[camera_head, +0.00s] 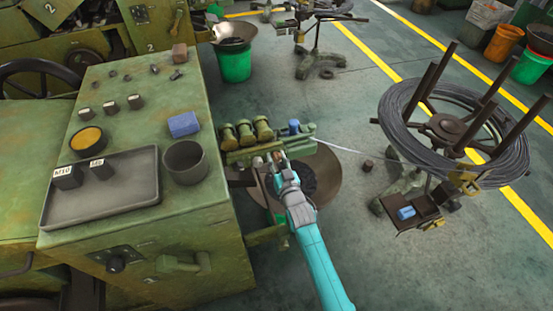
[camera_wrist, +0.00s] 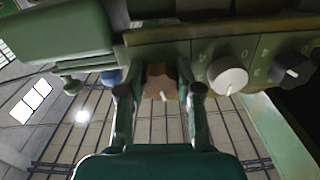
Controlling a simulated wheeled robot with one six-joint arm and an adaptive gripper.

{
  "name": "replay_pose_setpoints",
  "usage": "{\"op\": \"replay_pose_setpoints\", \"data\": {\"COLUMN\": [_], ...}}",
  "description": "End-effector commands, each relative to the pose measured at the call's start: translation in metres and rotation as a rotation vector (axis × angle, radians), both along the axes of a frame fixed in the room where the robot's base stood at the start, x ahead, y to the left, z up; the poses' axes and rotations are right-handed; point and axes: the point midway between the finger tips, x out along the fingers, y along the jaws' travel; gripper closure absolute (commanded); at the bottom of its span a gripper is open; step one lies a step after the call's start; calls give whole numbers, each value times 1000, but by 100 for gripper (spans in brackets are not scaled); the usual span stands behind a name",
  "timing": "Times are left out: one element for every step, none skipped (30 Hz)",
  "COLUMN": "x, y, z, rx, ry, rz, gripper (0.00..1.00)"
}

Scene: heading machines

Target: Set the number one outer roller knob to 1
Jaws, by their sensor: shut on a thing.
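A brown lobed knob (camera_wrist: 160,78) with a white pointer line stands between my fingertips in the wrist view. Its pointer aims down in the picture, slightly right. My gripper (camera_wrist: 161,92) is shut on this knob, a finger on each side. In the head view my gripper (camera_head: 276,163) reaches the front of the green roller unit (camera_head: 268,148) beside the machine. A white knob (camera_wrist: 228,75) and a black knob (camera_wrist: 293,72) sit to the right on the same panel. Some dial digits show by them, upside down; the brown knob's own digits are hidden or unclear.
The machine's green top (camera_head: 140,90) carries a grey tray (camera_head: 115,215), a grey cup (camera_head: 185,162) and a blue block (camera_head: 184,124). A wire coil stand (camera_head: 450,125) is at right, its wire running to the rollers. Floor between is mostly clear.

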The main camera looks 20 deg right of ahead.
Motion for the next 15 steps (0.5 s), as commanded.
{"op": "replay_pose_setpoints", "data": {"x": [0,0,0,0,0,0,0,0,0,0,0,0,0,0,0], "y": [0,0,-1,-1,-1,-1,-1,-1,-1,-1,-1,-2,-2,-2,-2], "z": [0,0,0,0,0,0,0,0,0,0,0,0,0,0,0], "rx": [-36,-62,-98,-127,-155,-193,-221,-250,-289,-317,-345,-382,-410,-438,-475], "ry": [0,0,0,0,0,0,0,0,0,0,0,0,0,0,0], "rz": [0,-1,-1,-1,-1,-1,-1,-1,-1,-1,-1,-1,-1,-1,-1], "gripper": [100,100,100,100,100,100,100,100,100,100,100,100,100,100,100]}}
